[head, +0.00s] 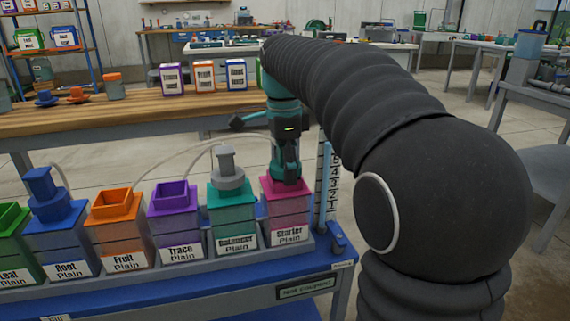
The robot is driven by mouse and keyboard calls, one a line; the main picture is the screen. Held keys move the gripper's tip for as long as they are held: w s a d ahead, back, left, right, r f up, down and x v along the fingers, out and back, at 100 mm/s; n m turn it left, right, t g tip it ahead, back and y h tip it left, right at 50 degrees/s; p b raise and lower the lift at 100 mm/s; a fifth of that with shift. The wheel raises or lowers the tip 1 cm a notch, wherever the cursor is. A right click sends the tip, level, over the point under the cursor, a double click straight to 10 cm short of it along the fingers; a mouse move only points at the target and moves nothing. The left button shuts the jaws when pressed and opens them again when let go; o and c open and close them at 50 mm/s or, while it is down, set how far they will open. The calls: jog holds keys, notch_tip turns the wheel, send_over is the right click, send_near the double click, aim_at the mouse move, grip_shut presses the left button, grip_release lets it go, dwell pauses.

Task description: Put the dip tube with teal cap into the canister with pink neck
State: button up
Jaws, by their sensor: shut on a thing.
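I cannot see how deep the tube sits in the neck, nor whether the cap touches the rim.
Left of it stand the teal-neck canister (231,222) with a grey cap, open purple (178,230) and orange (119,235) ones, a blue-capped one (62,238) and a green one (14,250). A ruler post (323,185) stands close right. Pale hoses (180,157) loop behind.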

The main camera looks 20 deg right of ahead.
jog(key=o, duration=1.4)
notch_tip(320, 180, up, 12)
jog(key=shift+a+f, duration=0.1)
jog(key=shift+a, duration=0.05)
